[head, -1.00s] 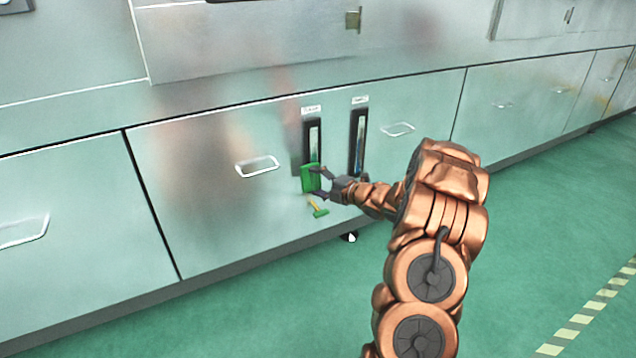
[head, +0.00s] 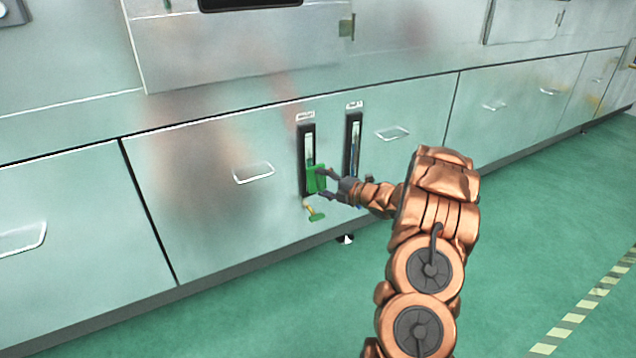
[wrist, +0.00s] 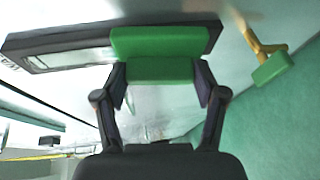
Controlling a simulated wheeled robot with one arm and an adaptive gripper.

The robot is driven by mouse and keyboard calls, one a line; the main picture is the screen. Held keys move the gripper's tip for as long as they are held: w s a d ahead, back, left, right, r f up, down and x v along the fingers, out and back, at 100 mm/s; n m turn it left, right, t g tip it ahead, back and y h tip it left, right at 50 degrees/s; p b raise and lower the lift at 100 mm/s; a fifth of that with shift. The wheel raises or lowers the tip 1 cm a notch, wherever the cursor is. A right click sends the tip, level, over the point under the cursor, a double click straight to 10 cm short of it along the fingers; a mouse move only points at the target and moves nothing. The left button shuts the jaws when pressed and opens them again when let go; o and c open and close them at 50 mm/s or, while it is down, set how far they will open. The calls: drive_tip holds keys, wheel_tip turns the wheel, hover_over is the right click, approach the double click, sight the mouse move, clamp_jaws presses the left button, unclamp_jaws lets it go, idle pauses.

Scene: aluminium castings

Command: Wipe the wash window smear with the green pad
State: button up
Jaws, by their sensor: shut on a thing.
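My gripper (head: 325,185) is shut on the green pad (head: 316,178), at the lower part of the left sight window (head: 308,148). In the wrist view the pad (wrist: 160,42) is between the fingers and lies across one end of the dark window frame (wrist: 40,41), seeming to touch it. The pad hides part of that window. A second dark-framed window (head: 354,135) is to the right. Each has a small label above it, too small to read, so I cannot tell which is the wash window. I cannot make out a smear.
A valve with a yellow stem and green handle (head: 316,216) sticks out just below the pad; it also shows in the wrist view (wrist: 270,68). Drawer-type handles (head: 253,173) (head: 392,133) flank the windows. The green floor (head: 250,320) in front is clear.

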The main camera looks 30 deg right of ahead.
sight(309, 174)
drive_tip(key=shift+w+d+r+p, duration=0.15)
drive_tip(key=shift+r+p, duration=0.45)
drive_tip(key=shift+r, duration=1.1)
drive_tip(key=shift+a+f+b, duration=0.2)
drive_tip(key=shift+a+b, duration=0.7)
drive_tip(key=shift+a, duration=0.25)
drive_tip(key=shift+w+a+r+b, duration=0.1)
drive_tip(key=shift+a+b, duration=0.6)
drive_tip(key=shift+a, duration=0.25)
drive_tip(key=shift+w+r+p, duration=0.15)
drive_tip(key=shift+r+p, duration=0.7)
drive_tip(key=shift+r, duration=0.85)
drive_tip(key=shift+d+r+p, duration=0.15)
drive_tip(key=shift+d+p, duration=0.25)
drive_tip(key=shift+d, duration=0.5)
drive_tip(key=shift+s+d+f+p, duration=0.15)
drive_tip(key=shift+d+p, duration=0.1)
drive_tip(key=shift+d, duration=0.35)
drive_tip(key=shift+s+d+f+p, duration=0.15)
drive_tip(key=shift+d+p, duration=0.1)
drive_tip(key=shift+d, duration=0.3)
